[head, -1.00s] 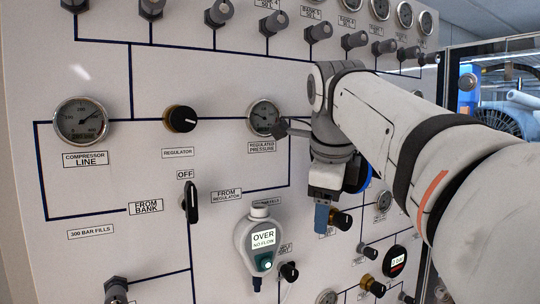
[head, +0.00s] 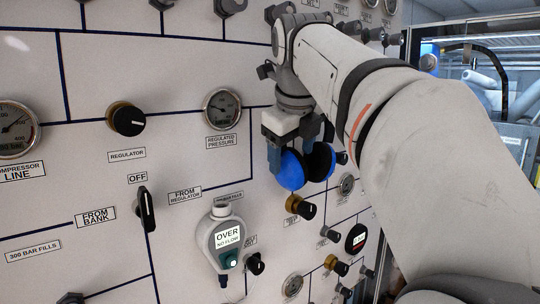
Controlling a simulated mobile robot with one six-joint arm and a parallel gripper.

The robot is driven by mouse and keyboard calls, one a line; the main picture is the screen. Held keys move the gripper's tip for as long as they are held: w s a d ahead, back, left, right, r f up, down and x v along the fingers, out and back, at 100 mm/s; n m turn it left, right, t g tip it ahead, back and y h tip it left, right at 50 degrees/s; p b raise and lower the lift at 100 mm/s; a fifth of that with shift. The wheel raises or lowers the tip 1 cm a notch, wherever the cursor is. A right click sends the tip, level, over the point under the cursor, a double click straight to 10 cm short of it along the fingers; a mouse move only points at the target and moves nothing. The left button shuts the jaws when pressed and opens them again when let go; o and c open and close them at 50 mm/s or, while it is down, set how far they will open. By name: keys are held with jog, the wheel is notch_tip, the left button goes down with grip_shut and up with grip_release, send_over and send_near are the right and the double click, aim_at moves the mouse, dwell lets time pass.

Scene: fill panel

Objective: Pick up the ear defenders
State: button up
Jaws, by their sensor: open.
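The ear defenders, with a bright blue cup (head: 290,172) and black inner cushions, show in the head view just right of centre, against the panel. My gripper (head: 289,146) is right above them, pointing down, with its blue-grey fingers apart. The left finger is beside the blue cup's left edge. The other finger is partly behind the cups and my wrist. I cannot tell whether either finger touches the ear defenders. Their headband and how they hang are hidden.
The white fill panel (head: 75,180) carries gauges, a black regulator knob (head: 127,119), an off lever (head: 147,209) and a lit flow meter (head: 224,240). Several small knobs (head: 300,207) protrude just below the ear defenders. A glass-fronted enclosure (head: 480,100) stands at the right.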

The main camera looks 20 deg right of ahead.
jog(key=shift+x, duration=0.9)
jog(key=shift+c, duration=0.2)
jog(key=shift+r, duration=0.1)
jog(key=c, duration=1.2)
